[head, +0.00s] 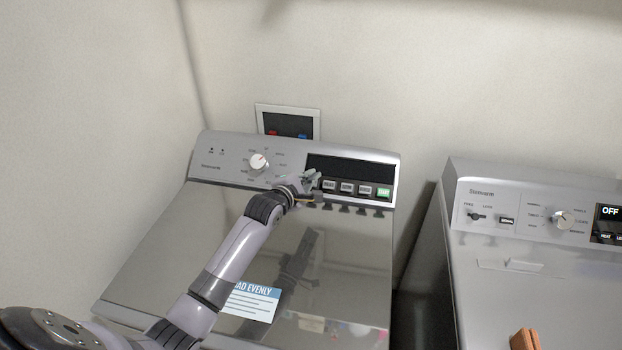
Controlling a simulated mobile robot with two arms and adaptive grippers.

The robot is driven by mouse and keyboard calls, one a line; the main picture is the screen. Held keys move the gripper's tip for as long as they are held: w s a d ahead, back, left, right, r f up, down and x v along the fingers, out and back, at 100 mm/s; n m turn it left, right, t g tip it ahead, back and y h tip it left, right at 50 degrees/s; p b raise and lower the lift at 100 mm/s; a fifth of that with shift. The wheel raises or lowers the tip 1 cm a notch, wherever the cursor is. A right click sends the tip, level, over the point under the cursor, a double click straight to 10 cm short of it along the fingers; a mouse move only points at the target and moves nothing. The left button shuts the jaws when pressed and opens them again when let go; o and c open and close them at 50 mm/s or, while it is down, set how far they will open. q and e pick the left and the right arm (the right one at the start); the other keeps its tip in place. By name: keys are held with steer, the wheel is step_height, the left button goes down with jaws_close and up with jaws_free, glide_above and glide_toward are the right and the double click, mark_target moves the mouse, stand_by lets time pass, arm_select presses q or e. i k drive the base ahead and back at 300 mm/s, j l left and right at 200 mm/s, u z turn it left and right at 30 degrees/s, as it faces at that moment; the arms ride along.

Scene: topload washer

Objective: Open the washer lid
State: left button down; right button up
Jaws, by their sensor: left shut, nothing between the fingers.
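The topload washer stands left of centre, with its control panel (225,160) at the back. Its glossy grey lid (345,275) lies flat and closed, with reflections on it and a blue and white label (252,302) partly behind my arm. My left arm crosses the lid from the lower left. My left gripper (314,186) is shut and empty, in front of the panel near the lid's back edge, beside the row of buttons. I cannot tell whether it touches the panel. My right gripper is not in view.
A second machine (490,262) with its own knob and display stands at the right, across a narrow dark gap. A brown object (524,340) sits at its lower edge. A wall box (288,122) with red and blue valves is behind the washer. A wall (80,130) rises at the left.

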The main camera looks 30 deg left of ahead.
mark_target(321, 279)
steer(key=k+l, duration=0.5)
steer(key=k, duration=0.2)
steer(key=k+l, duration=0.45)
steer(key=k, duration=0.2)
